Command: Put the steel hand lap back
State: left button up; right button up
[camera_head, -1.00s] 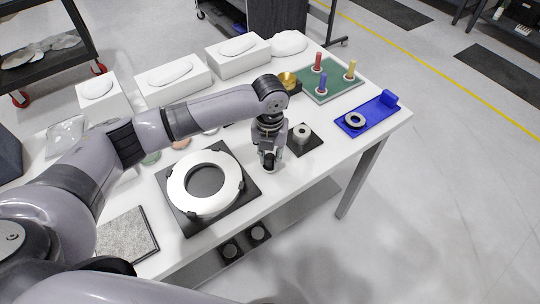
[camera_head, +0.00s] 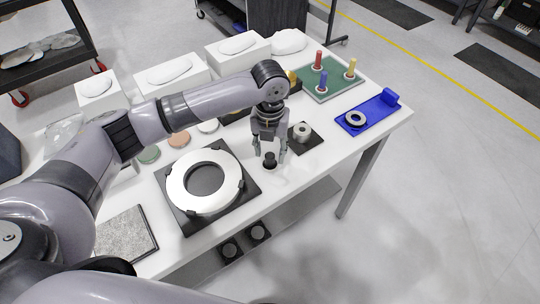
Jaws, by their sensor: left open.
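A small dark knob-like piece (camera_head: 269,160) stands upright on the white table, right of the ring fixture. My left gripper (camera_head: 270,150) is just above it, pointing down, with its fingers apart and nothing held between them. A short steel-grey cylinder with a hole (camera_head: 302,131) sits on a black square pad (camera_head: 312,144) to the right of the gripper. I cannot tell for sure which of these two is the steel hand lap. My right gripper is not in view.
A white ring (camera_head: 181,188) lies on a black square base (camera_head: 194,229). A blue holder (camera_head: 376,114) bears a dark ring, and a green board (camera_head: 339,91) bears coloured pegs. White boxes (camera_head: 173,75) line the back. The table's right front is clear.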

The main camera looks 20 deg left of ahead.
aim_at(270, 154)
pick_arm(q)
notch_tip(270, 154, up, 9)
jog(key=b, duration=0.1)
jog(key=shift+r+b, duration=0.15)
jog(key=shift+b, duration=0.25)
